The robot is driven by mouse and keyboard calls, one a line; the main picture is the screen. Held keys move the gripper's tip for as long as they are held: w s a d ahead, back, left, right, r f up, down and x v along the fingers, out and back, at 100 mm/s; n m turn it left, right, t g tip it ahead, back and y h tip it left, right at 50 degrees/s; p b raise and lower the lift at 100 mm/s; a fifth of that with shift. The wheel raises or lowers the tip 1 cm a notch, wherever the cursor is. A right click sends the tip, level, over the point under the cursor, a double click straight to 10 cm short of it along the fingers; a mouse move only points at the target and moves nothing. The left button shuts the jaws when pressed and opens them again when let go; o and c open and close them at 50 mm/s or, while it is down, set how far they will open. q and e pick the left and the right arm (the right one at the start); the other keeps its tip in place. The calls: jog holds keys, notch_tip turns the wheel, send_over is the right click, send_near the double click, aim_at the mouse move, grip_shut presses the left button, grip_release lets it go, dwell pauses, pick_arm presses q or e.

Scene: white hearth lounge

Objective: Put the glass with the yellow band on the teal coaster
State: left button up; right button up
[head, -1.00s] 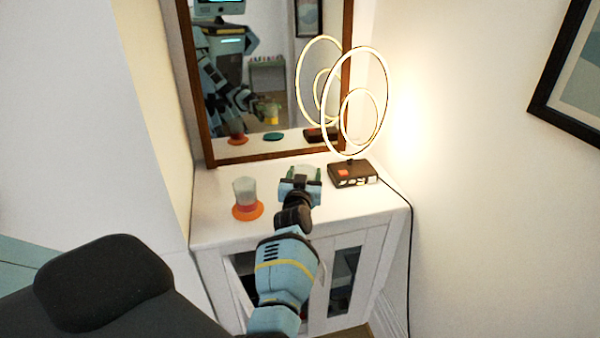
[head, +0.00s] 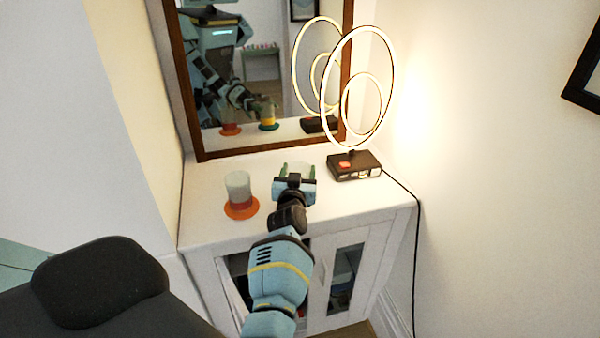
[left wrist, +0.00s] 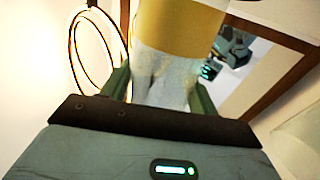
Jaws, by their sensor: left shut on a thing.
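The glass with the yellow band (left wrist: 180,28) is between the fingers of my left gripper (left wrist: 160,92) in the left wrist view. In the head view the gripper (head: 295,176) is shut on it over the white cabinet top, and only a bit of the glass (head: 297,168) shows. The mirror shows the yellow-banded glass upright at the teal coaster (head: 268,126), on it or just above it; I cannot tell which. The coaster itself is hidden behind my gripper in the direct view. My right gripper is not in view.
A second glass (head: 238,187) with a red band stands on an orange coaster (head: 241,209) left of my gripper. A ring lamp on a dark base (head: 354,167) is close on the right, its cord running down.

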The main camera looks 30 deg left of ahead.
pick_arm(q)
jog(key=shift+r, duration=0.25)
jog(key=shift+d, duration=0.15)
jog(key=shift+w+f, duration=0.2)
jog(key=shift+f, duration=0.05)
jog(key=o, duration=1.4)
jog(key=shift+s, duration=0.1)
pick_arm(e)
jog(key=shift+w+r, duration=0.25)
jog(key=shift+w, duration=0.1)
